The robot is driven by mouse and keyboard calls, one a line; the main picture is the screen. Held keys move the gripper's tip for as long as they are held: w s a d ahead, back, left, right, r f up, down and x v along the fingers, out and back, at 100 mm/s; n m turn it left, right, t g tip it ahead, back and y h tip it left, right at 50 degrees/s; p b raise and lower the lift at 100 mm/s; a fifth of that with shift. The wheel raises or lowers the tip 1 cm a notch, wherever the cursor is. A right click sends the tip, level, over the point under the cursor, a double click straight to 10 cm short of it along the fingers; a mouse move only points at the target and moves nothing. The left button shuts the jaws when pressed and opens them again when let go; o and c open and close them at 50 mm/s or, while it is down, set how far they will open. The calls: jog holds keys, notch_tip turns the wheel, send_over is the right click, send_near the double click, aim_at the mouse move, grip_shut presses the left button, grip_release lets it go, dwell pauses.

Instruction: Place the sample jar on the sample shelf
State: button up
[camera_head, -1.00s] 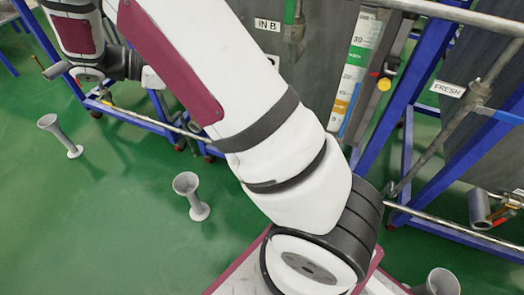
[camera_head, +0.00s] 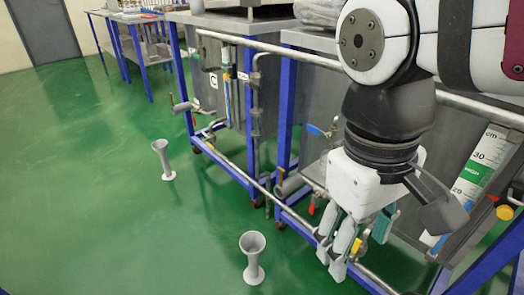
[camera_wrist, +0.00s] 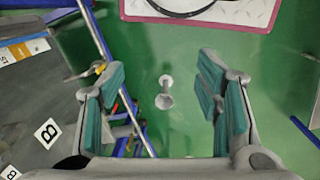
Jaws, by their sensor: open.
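No sample jar can be made out in either view, and no shelf can be surely identified as the sample shelf. My gripper (camera_head: 348,250) points down at the right of the head view, beside the blue frame of a tank. In the wrist view, my gripper (camera_wrist: 160,78) shows its teal-padded fingers wide apart with nothing between them. A grey funnel-shaped stand (camera_wrist: 165,92) on the green floor shows through the gap, well below the fingers.
Grey tanks (camera_head: 218,85) in blue frames with pipes and valves line the right side. Funnel-shaped stands (camera_head: 253,258) (camera_head: 164,160) stand on the floor. Blue-legged benches (camera_head: 137,18) are at the back left. The green floor at left is clear.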

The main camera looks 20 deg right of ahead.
jog(key=shift+s+a+f+m+t+y, duration=0.2)
jog(key=shift+s+a+f+t, duration=0.1)
jog(key=shift+s+a, duration=0.25)
jog(key=shift+s+a+f+m+t+y, duration=0.25)
jog(key=shift+s+a, duration=0.15)
jog(key=shift+s, duration=0.25)
notch_tip(320, 180, up, 31)
jog(key=t+p, duration=0.4)
jog(key=p, duration=2.5)
jog(key=shift+d, duration=0.25)
jog(key=shift+c, duration=0.5)
